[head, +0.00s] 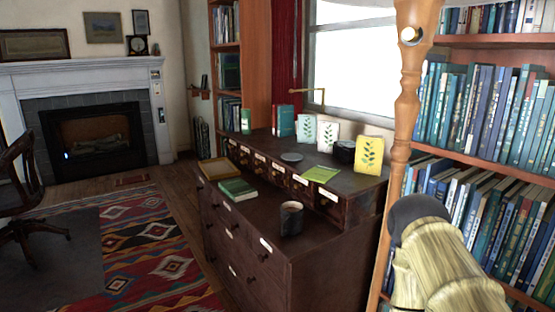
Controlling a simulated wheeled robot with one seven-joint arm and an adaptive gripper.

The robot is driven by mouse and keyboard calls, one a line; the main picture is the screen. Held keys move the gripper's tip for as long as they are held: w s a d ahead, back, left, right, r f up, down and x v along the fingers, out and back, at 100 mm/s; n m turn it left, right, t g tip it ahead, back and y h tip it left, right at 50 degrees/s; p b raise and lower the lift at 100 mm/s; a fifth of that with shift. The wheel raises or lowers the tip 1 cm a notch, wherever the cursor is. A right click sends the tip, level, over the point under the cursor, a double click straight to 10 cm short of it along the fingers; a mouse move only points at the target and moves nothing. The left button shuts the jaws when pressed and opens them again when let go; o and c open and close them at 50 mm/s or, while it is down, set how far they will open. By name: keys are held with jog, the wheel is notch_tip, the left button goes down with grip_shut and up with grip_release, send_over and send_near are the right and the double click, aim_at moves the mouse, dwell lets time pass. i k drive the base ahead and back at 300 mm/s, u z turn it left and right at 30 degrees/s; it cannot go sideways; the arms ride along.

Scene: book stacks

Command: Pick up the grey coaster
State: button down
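The grey coaster (292,157) is a small, flat, round disc. It lies on the upper level of the dark wooden cabinet (335,182), behind the row of small drawers. Nothing covers it. Part of my arm shows at the lower right, in front of the bookshelf, far from the coaster. My gripper is not in view, so I cannot see whether it is open or holds anything.
Near the coaster are a green booklet (321,174), a black round object (345,151) and upright plant cards (328,134). A mug (291,218), a green book (238,189) and a wooden tray (216,168) occupy the lower level. A wooden post (407,110) stands right of the cabinet.

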aim_at(290, 157)
jog(key=z, duration=0.05)
jog(key=k, duration=0.55)
jog(key=u, duration=0.8)
jog(key=i, duration=1.4)
jog(key=z, duration=0.25)
